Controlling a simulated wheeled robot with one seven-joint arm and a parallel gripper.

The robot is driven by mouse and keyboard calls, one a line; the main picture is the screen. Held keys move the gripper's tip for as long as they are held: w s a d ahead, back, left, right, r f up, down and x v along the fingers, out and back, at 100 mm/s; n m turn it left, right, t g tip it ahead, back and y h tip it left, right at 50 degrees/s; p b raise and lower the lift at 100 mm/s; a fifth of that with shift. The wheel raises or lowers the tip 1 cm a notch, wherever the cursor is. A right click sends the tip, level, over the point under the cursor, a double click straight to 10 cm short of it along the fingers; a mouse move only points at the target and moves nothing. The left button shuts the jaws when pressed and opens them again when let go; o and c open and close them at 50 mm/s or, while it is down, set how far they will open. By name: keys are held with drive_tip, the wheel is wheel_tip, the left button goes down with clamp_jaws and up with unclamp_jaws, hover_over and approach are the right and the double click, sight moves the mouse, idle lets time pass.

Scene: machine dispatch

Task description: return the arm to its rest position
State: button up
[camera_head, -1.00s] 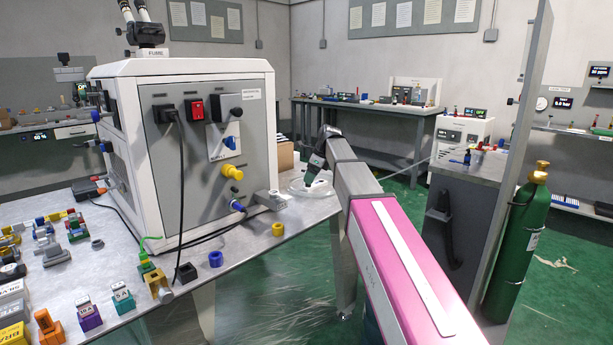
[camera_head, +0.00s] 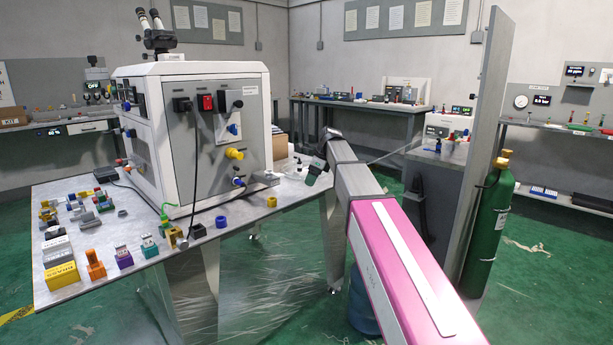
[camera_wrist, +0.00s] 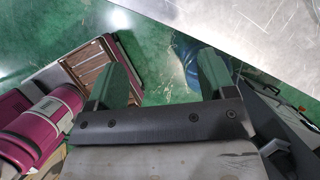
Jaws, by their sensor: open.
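My arm reaches forward from the lower right in the head view, with a pink and grey link. Its end with my gripper (camera_head: 314,172) hangs beside the right end of the metal workbench (camera_head: 275,198). In the wrist view my gripper (camera_wrist: 162,85) shows two green-grey fingers spread wide apart. Nothing is between them but the green floor below. The bench edge (camera_wrist: 235,25) shows above the fingers in that view. The gripper holds nothing.
A white and grey machine (camera_head: 200,140) stands on the bench, with several small blocks and connectors to its left. A green gas cylinder (camera_head: 488,225) and a grey partition (camera_head: 485,150) stand right of my arm. A blue container (camera_head: 362,300) is on the floor under it. Open floor lies at front.

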drive_tip(key=s+d+f+n+h, duration=0.1)
drive_tip(key=s+d+f+n, duration=0.4)
drive_tip(key=s+f, duration=0.5)
drive_tip(key=s+d+f+n+h, duration=0.1)
drive_tip(key=s+d+f+n, duration=0.5)
drive_tip(key=s+f, duration=0.5)
drive_tip(key=s+d+f+n+g+h, duration=0.1)
drive_tip(key=s+d+f+n+h, duration=0.1)
drive_tip(key=s+d+f+n, duration=0.3)
drive_tip(key=s+f+n, duration=0.4)
drive_tip(key=s+f, duration=0.1)
drive_tip(key=f, duration=0.1)
drive_tip(key=shift+s+d+f+n, duration=0.15)
drive_tip(key=shift+d+f+n, duration=0.15)
drive_tip(key=shift+f, duration=0.1)
